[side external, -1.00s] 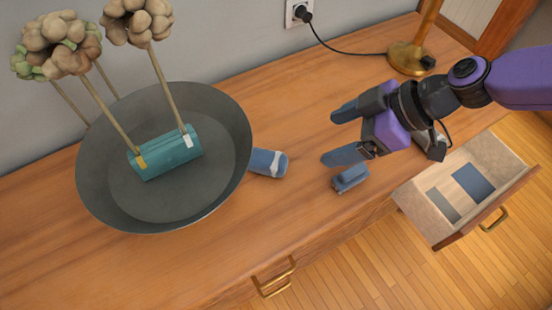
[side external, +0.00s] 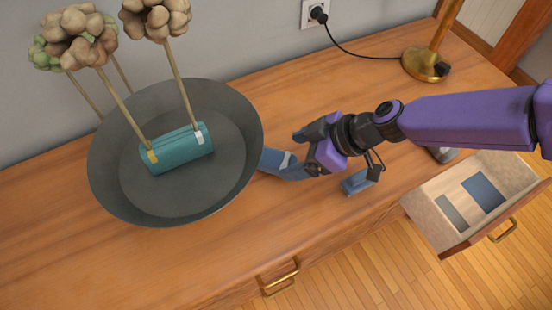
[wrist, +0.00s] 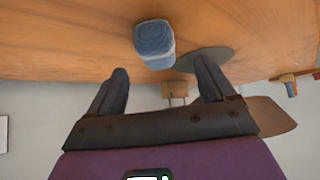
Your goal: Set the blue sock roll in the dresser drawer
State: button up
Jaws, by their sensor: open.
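The blue sock roll (side external: 272,160), with a pale band, lies on the dresser top just right of the dark bowl. It is partly hidden by my gripper (side external: 290,153). My gripper is open, low over the dresser, with its fingers at the roll's right end. In the wrist view the roll (wrist: 153,38) lies just beyond and between the spread fingertips of my gripper (wrist: 160,68). The dresser drawer (side external: 490,223) is pulled open at the right, with flat blue and grey pieces inside.
The dark bowl (side external: 110,185) holds a teal roll (side external: 178,150) with tall, knobbly-headed stems around it.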

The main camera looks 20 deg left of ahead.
aim_at(280, 158)
jog(key=shift+x, duration=2.6)
jog(key=shift+w+a, duration=0.1)
jog(key=shift+w, duration=0.05)
jog(key=c, duration=1.1)
jog(key=shift+c, duration=0.2)
jog(key=shift+r, duration=0.15)
jog(key=shift+r, duration=0.55)
notch_tip(280, 158, up, 2)
jog(key=shift+r, duration=0.1)
jog(key=s+d+r, duration=0.6)
jog(key=d+r, duration=0.3)
jog(key=d, duration=0.3)
jog(key=shift+s+d+r, duration=0.2)
jog(key=shift+s+r, duration=0.05)
jog(key=shift+s, duration=0.05)
